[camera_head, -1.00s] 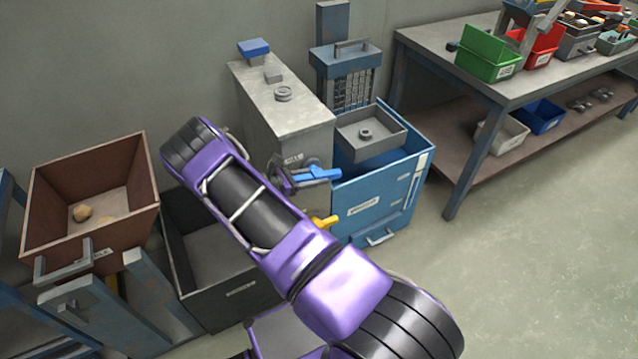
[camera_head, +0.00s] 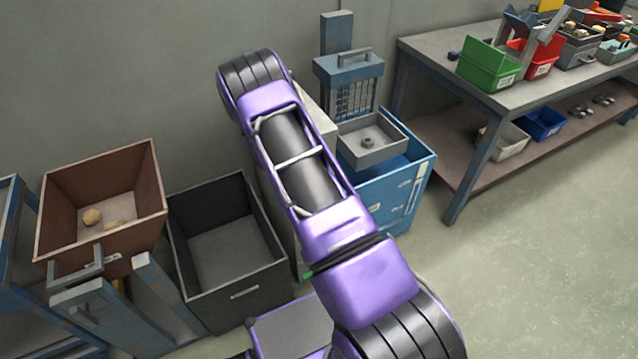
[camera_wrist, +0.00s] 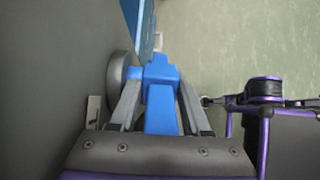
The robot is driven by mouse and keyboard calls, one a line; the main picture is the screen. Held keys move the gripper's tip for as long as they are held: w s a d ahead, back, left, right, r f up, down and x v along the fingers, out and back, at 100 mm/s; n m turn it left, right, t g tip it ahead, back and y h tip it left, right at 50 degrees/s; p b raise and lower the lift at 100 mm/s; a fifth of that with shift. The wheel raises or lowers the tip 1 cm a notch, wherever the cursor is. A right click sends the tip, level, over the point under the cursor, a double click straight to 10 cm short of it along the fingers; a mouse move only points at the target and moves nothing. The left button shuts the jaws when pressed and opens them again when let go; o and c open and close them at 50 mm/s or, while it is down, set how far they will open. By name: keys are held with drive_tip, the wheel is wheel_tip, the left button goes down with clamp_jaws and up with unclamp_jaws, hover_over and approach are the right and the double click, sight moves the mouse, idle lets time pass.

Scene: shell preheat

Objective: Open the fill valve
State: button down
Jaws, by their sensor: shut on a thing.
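In the wrist view a blue valve lever (camera_wrist: 160,118) sits between the two grey fingers of my gripper (camera_wrist: 159,88), which is shut on it. The lever joins a grey round fitting (camera_wrist: 117,80) on its left, beside a dark grey surface. In the head view my purple arm hides my gripper, the levers and most of the grey tank (camera_head: 318,105). No label for the fill valve is readable.
A dark open bin (camera_head: 238,293) and a brown hopper (camera_head: 152,205) stand left. A workbench (camera_head: 430,60) is at the right, with clear floor before it.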

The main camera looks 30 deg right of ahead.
idle(0.4)
drive_tip(key=c, duration=0.6)
unclamp_jaws()
drive_tip(key=shift+c, duration=0.2)
drive_tip(key=v, duration=0.3)
drive_tip(key=shift+w, duration=0.1)
drive_tip(key=a+b, duration=0.1)
drive_tip(key=a, duration=1.1)
drive_tip(key=shift+s, duration=0.3)
